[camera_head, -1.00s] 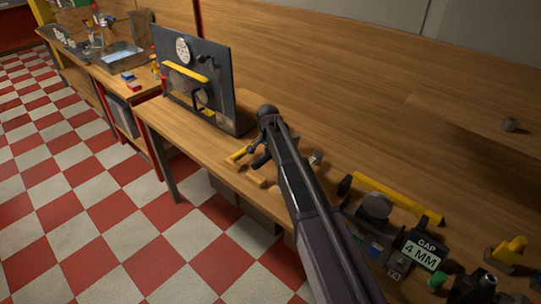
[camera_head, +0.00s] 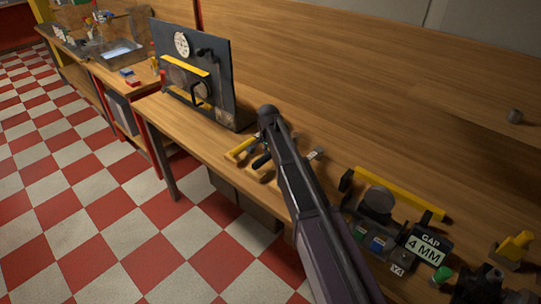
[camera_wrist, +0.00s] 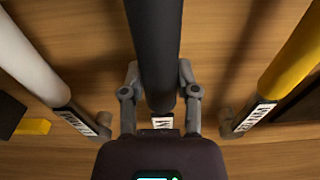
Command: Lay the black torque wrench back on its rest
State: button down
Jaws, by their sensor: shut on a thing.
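The black torque wrench (camera_wrist: 155,45) is between the two fingers of my gripper (camera_wrist: 160,85) in the wrist view. Its black shaft runs from the top edge down to the fingers, above the wooden bench. A small white label (camera_wrist: 162,122) shows just below it. Whether the wrench touches its rest cannot be told, as my gripper body hides the lower part. In the head view my gripper (camera_head: 262,160) is low over the bench, mostly hidden behind my own arm.
In the wrist view a white bar (camera_wrist: 30,65) lies left and a yellow bar (camera_wrist: 292,60) right, each with a labelled end. In the head view a dark upright panel (camera_head: 215,50) stands behind, and a "GAP 4 MM" sign (camera_head: 428,247) at right.

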jog(key=shift+f+b, duration=0.4)
dwell(0.3)
jog(key=shift+c, duration=1.4)
grip_release()
jog(key=shift+r, duration=0.1)
